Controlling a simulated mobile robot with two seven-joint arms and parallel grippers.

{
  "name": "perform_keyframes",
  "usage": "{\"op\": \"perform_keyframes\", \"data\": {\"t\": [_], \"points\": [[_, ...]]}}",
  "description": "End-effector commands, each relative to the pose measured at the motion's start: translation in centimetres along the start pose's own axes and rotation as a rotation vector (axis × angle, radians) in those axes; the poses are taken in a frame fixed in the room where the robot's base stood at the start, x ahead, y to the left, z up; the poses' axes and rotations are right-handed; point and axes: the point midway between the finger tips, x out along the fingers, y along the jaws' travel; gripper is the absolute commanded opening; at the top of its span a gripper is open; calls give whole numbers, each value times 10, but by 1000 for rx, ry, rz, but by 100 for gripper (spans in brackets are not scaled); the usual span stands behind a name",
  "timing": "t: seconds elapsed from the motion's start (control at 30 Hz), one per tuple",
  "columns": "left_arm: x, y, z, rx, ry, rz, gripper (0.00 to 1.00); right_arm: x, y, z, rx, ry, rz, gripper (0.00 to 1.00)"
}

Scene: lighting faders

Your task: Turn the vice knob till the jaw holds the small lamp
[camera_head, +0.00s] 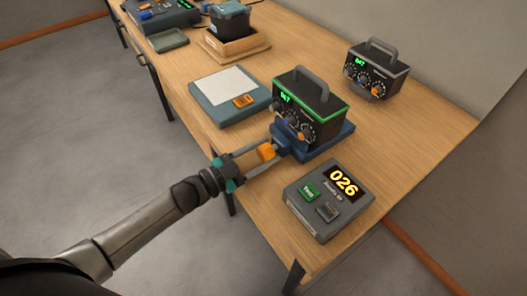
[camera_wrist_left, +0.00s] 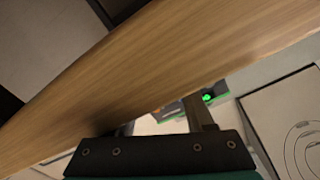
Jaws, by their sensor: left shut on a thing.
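My left gripper (camera_head: 264,154) reaches in from the left over the table's front edge. It is shut on an orange knob (camera_head: 266,151) on the front of a blue vice-like base (camera_head: 331,145). A black box (camera_head: 306,100) with a grey handle, green trim, dials and a green display stands on that base. In the left wrist view the fingers (camera_wrist_left: 165,118) show at the bottom, and the knob is hidden there. I cannot pick out a small lamp or a jaw gap. My right gripper is not in view.
A grey counter (camera_head: 328,200) reading 026 stands right of the base on the wooden table (camera_head: 415,135). A similar black box (camera_head: 375,72) stands behind. A scale-like device (camera_head: 228,92) and a wooden tray (camera_head: 235,47) lie farther left.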

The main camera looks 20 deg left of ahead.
Motion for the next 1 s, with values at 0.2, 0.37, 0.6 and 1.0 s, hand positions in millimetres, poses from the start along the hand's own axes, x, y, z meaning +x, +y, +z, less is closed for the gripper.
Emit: {"op": "perform_keyframes", "data": {"t": [0.2,0.37,0.6,1.0], "points": [[0,0,0,-1,0,0,59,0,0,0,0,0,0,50],[0,0,0,-2,-1,0,77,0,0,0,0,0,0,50],[0,2,1,-3,-3,3,83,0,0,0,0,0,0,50],[-1,4,3,-114,-6,6,83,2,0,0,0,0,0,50]]}}
